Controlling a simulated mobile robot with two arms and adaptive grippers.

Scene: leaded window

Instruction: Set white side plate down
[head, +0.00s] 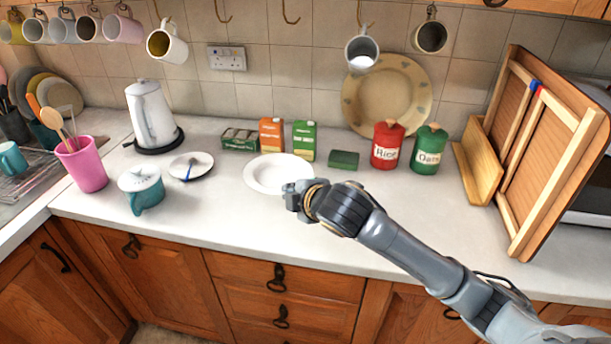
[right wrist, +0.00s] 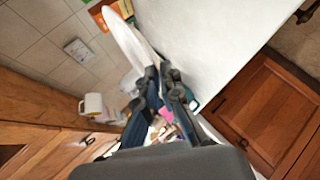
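The white side plate (head: 270,175) is level, at or just above the worktop in the middle of the head view. I cannot tell whether it touches the worktop. My right gripper (head: 292,195) is at the plate's near right rim. In the right wrist view the plate (right wrist: 128,38) shows nearly edge-on, and the fingertips of my right gripper (right wrist: 160,70) close on its rim. The rim between the fingers is mostly hidden. My left gripper is not in view.
Left of the plate are a small dish (head: 200,163), a teal lidded pot (head: 148,198) and a white kettle (head: 150,115). Behind are cartons (head: 304,140) and a green sponge-like block (head: 344,160). Rice (head: 387,148) and oats (head: 428,150) canisters stand right. Front worktop is clear.

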